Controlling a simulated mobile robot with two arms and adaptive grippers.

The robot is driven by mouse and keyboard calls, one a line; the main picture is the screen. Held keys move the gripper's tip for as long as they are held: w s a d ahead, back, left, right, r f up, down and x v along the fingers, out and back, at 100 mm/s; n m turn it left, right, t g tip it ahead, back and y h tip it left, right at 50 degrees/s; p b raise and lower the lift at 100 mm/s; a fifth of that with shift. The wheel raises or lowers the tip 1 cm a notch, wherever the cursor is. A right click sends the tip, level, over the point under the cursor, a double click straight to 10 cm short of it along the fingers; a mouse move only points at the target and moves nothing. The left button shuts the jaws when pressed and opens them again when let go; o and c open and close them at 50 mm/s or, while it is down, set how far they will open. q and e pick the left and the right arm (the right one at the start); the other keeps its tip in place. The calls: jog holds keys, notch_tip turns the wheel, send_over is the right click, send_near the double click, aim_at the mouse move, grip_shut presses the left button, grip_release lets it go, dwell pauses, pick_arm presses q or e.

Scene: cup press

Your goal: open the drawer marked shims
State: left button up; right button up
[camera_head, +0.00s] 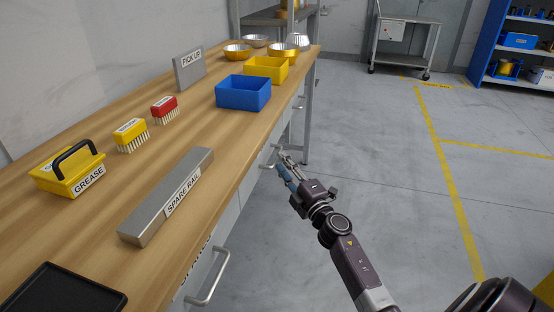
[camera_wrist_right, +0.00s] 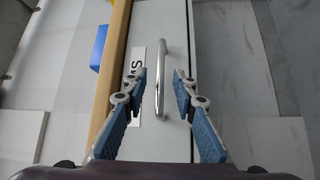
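In the right wrist view a white drawer front (camera_wrist_right: 174,25) carries a silver bar handle (camera_wrist_right: 161,85). Beside the handle is a white label (camera_wrist_right: 139,55) of which only the ending "MS" is readable; a finger covers part of it. My right gripper (camera_wrist_right: 160,77) is open, with one blue-padded finger on each side of the handle; I see no finger closed on the bar. In the head view the right gripper (camera_head: 277,158) is at the bench's front side, below the top's edge. My left gripper is not in view.
The wooden bench top (camera_head: 150,185) holds a spare rail (camera_head: 170,195), a grease caddy (camera_head: 68,172), brushes, a blue bin (camera_head: 243,92) and a yellow bin (camera_head: 266,69). Another drawer handle (camera_head: 210,280) juts out nearer me. The floor (camera_head: 370,150) right of the bench is clear.

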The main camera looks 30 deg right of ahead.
aim_at(277, 157)
jog(key=shift+w+d+r, duration=0.1)
jog(key=shift+w+r, duration=0.05)
jog(key=shift+w, duration=0.9)
jog(key=shift+w+d+r, duration=0.1)
jog(key=shift+w, duration=0.9)
grip_shut()
